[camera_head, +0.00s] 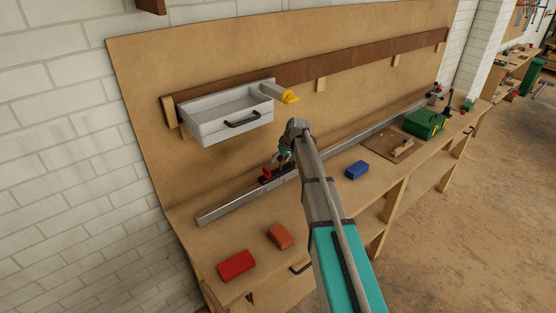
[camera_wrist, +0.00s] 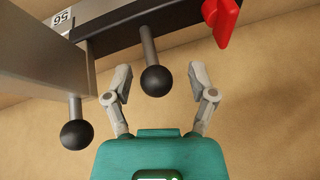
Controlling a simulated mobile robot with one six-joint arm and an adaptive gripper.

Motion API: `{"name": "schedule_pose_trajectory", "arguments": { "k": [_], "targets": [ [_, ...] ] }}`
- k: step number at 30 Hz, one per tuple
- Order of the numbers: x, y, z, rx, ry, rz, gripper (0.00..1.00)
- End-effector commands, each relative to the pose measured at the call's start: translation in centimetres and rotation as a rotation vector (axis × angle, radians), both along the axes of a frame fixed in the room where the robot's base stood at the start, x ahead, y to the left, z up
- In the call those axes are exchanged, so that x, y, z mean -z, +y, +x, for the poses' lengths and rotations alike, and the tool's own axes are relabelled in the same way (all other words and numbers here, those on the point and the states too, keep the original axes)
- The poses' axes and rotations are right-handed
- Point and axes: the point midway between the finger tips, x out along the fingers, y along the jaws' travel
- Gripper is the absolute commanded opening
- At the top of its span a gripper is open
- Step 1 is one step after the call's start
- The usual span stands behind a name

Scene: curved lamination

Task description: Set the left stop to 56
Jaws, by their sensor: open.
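The left stop (camera_head: 280,171) sits on the long metal rail (camera_head: 225,208) and has a red part (camera_head: 266,174). In the wrist view the stop shows as a dark block (camera_wrist: 125,30) with a red lever (camera_wrist: 226,20) and a black ball knob (camera_wrist: 157,80) on a grey rod. A second ball knob (camera_wrist: 77,134) hangs farther left. A small label (camera_wrist: 63,18) beside the block shows digits that look like 56, turned over. My gripper (camera_wrist: 159,80) is open, its fingers on either side of the first knob in the picture, with gaps. I cannot tell its depth.
A grey drawer box (camera_head: 232,115) with a yellow-tipped part hangs above the rail. Red (camera_head: 236,265), orange (camera_head: 280,236) and blue (camera_head: 357,170) blocks lie on the bench in front. A green box (camera_head: 424,123) and wooden board (camera_head: 392,144) are farther right.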

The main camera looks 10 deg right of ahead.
Motion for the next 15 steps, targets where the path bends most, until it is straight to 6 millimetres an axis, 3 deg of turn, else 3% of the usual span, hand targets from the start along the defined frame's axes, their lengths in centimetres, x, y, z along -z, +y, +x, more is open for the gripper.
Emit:
{"name": "schedule_pose_trajectory", "arguments": {
  "k": [9,15],
  "targets": [
    [0.1,0.2,-0.4,0.017,0.01,0.007,0.73],
    [0.4,0.9,-4.5,0.031,0.049,-0.011,0.73]
  ]
}}
